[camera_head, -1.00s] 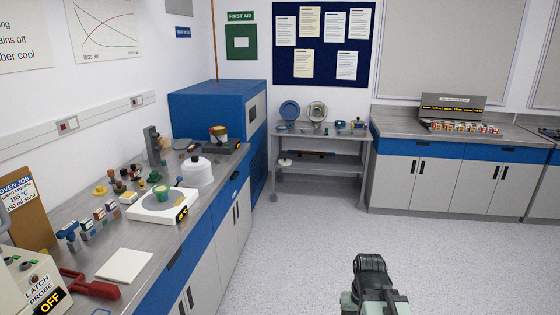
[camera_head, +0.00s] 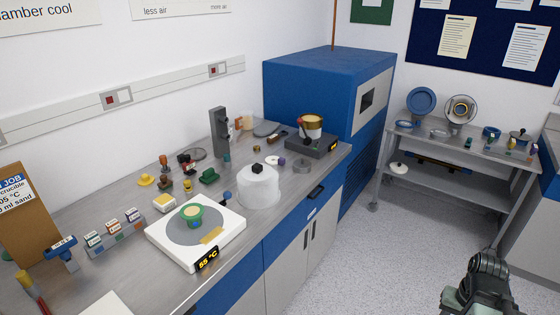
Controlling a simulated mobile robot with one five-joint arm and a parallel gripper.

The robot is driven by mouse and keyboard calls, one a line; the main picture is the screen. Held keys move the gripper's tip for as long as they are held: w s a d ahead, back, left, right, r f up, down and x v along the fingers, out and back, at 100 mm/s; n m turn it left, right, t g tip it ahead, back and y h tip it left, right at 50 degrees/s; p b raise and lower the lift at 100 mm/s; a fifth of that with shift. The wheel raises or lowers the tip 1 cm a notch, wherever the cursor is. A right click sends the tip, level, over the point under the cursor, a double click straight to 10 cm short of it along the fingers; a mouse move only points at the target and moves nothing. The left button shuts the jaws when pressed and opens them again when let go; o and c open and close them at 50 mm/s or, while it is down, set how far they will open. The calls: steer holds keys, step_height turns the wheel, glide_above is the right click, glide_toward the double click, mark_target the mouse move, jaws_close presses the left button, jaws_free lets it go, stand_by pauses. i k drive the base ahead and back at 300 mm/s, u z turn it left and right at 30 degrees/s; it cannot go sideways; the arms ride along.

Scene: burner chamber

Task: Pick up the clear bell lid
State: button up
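The clear bell lid (camera_head: 259,190) looks like a pale, see-through cylinder with a black knob on top. It stands upright on the steel bench, behind and to the right of the white hot plate (camera_head: 226,236). What is inside it is hard to make out. My gripper (camera_head: 484,275) is at the bottom right, over the floor and well apart from the lid and the bench. It is dark, seen from behind, and its fingers are not clear. I see nothing held in it.
A green-rimmed cup (camera_head: 191,216) sits on the hot plate, whose display reads 55 °C. A dark device with a pot (camera_head: 312,127) stands at the bench's far end, by a blue cabinet (camera_head: 325,88). Small items crowd behind the lid. The floor (camera_head: 375,265) is clear.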

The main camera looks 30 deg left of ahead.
mark_target(258, 183)
steer(key=i, duration=2.5)
steer(key=u, duration=4.6)
steer(key=i, duration=1)
steer(key=z, duration=0.05)
